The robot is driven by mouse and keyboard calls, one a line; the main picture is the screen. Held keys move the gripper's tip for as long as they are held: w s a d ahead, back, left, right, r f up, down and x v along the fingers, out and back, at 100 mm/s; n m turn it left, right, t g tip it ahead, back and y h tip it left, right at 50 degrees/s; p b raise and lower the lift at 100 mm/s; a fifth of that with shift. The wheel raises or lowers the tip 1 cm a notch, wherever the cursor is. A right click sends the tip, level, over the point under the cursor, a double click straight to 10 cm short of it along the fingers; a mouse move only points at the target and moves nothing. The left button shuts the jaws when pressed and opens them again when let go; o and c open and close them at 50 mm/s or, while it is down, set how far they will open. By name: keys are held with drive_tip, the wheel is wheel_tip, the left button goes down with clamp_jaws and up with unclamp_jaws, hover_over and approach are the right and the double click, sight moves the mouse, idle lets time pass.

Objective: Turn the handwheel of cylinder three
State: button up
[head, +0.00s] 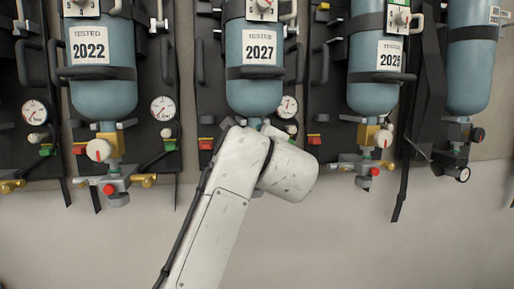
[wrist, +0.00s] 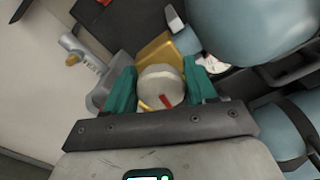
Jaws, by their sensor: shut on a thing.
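In the wrist view my gripper (wrist: 160,77) has its teal fingers on both sides of a pale round handwheel (wrist: 155,85) with a red mark, and it is shut on it. The brass valve body (wrist: 158,50) shows just behind the wheel. In the head view my arm reaches up to the bottom of the blue cylinder tagged TESTED 2027 (head: 254,97); the number plate (head: 262,8) above it is cut by the frame edge. My arm hides the gripper, this handwheel and most of its valve there.
A 2022 cylinder (head: 103,95) with its white handwheel (head: 99,150) hangs to the left. Another tagged cylinder (head: 373,95) with a white handwheel (head: 383,139) hangs to the right. Gauges, hoses and black straps surround the valves. The wall below is clear.

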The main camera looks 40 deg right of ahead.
drive_tip(key=m, duration=0.3)
drive_tip(key=shift+m, duration=0.4)
drive_tip(key=m+p, duration=0.1)
drive_tip(key=m, duration=0.3)
drive_tip(key=shift+s+d+r+m, duration=0.1)
drive_tip(key=shift+m, duration=0.2)
drive_tip(key=m+p, duration=0.1)
drive_tip(key=m, duration=0.2)
drive_tip(key=shift+s+d+m+p, duration=0.1)
drive_tip(key=shift+m+p, duration=0.65)
drive_tip(key=shift+m, duration=1.25)
drive_tip(key=o, duration=1)
drive_tip(key=shift+c, duration=0.2)
drive_tip(key=shift+s, duration=0.1)
